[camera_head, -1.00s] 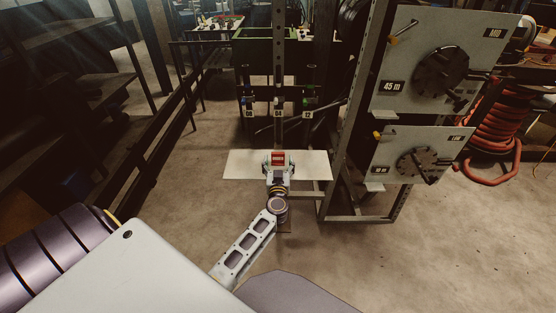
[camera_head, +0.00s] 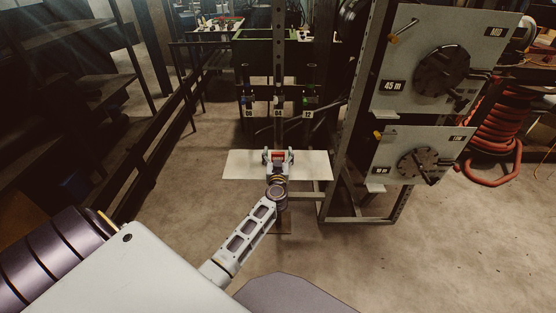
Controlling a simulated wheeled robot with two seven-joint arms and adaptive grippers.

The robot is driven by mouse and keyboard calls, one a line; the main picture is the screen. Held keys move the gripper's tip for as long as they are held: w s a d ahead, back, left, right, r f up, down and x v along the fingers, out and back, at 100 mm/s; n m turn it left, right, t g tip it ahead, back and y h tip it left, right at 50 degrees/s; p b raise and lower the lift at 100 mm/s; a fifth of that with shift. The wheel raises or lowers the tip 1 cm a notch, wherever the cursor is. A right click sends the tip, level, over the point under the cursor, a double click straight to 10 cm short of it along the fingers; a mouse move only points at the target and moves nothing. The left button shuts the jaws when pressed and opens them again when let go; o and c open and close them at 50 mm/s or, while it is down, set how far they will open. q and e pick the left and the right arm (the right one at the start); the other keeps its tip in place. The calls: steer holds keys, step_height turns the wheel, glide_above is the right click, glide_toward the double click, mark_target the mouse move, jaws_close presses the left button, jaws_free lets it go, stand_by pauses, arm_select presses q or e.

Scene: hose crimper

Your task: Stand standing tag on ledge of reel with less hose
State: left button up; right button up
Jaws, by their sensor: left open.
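The red standing tag (camera_head: 278,155) is upright on a white shelf plate (camera_head: 316,166) ahead of me. My left gripper (camera_head: 278,156) is open, with a finger on each side of the tag; I cannot tell whether they touch it. The gripper partly hides the tag's lower part. At the right, the upper reel panel (camera_head: 412,45) has a dark round hub and a label reading 45 m. The lower reel panel (camera_head: 398,145) has a smaller hub and a label too small to read surely. Small pale ledges jut out under the upper panel (camera_head: 385,115) and lower panel (camera_head: 375,187). My right gripper is out of view.
A metal rack frame (camera_head: 345,130) stands between the shelf plate and the reel panels. Coiled red hose (camera_head: 497,130) hangs behind the panels. Labelled hose ends (camera_head: 310,95) hang behind the plate. Dark shelving (camera_head: 70,80) fills the left. The floor at lower right is clear.

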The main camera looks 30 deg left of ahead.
mark_target(278, 153)
arm_select(q)
steer(key=c, duration=1)
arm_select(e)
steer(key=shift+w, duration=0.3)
arm_select(q)
steer(key=shift+r, duration=0.1)
steer(key=shift+c, duration=0.2)
steer(key=shift+r, duration=0.1)
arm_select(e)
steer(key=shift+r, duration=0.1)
arm_select(q)
steer(key=shift+r+p, duration=0.35)
steer(key=shift+r, duration=0.1)
step_height(278, 153, up, 6)
steer(key=p, duration=0.3)
steer(key=shift+r+p, duration=0.2)
steer(key=shift+p, duration=0.15)
steer(key=shift+r+p, duration=0.6)
steer(key=shift+r, duration=0.6)
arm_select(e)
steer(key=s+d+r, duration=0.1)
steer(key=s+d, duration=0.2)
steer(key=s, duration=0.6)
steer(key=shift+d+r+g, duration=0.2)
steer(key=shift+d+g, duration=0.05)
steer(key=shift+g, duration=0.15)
